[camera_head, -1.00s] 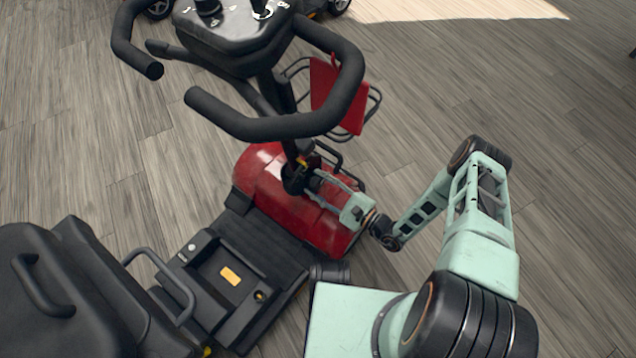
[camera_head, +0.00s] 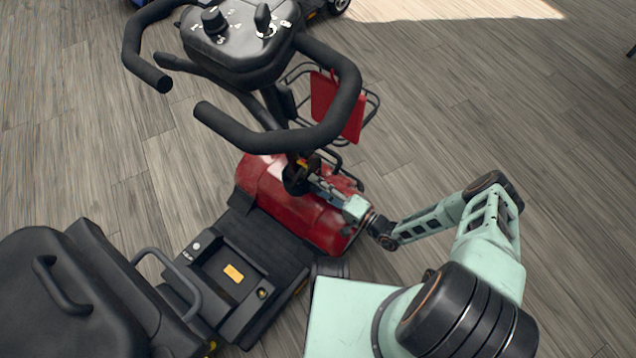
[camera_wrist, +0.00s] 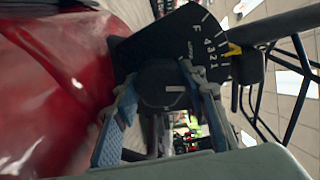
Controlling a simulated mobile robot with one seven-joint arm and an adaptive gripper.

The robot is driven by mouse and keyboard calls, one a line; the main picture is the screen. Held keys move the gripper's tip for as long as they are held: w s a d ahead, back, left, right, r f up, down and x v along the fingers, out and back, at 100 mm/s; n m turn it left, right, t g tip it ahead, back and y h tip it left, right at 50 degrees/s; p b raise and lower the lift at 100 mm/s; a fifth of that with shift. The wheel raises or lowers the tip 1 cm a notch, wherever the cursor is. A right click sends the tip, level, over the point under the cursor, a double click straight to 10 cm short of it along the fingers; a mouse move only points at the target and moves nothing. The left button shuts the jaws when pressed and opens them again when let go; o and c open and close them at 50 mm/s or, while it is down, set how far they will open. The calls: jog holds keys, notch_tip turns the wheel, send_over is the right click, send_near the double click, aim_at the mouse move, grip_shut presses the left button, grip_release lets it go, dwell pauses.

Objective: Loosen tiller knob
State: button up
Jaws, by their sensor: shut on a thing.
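The tiller knob (camera_wrist: 162,90) is a round black knob with a short white mark on its face, low on the scooter's tiller. My gripper (camera_wrist: 160,78) has one finger on each side of the knob and is shut on it. Behind the knob is a black dial plate (camera_wrist: 207,45) marked F, 4, 3, 2, 1, with a yellow pointer (camera_wrist: 232,49) near its right edge. In the head view my gripper (camera_head: 324,188) reaches from the right to the tiller's base. The knob is mostly hidden there. The tiller's control head (camera_head: 240,38) stands above.
The looped black handlebar (camera_head: 335,110) hangs over the gripper. A wire basket (camera_head: 370,100) with a red panel is just behind. The red front cover (camera_head: 290,215) lies close beside the fingers. The seat (camera_head: 75,290) is at left. Open wooden floor (camera_head: 520,110) lies right.

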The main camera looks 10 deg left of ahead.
jog(key=n, duration=0.3)
jog(key=shift+n, duration=0.3)
jog(key=shift+n+b, duration=0.35)
jog(key=shift+n, duration=1.65)
jog(key=o, duration=1.2)
notch_tip(320, 180, up, 10)
jog(key=shift+r, duration=0.1)
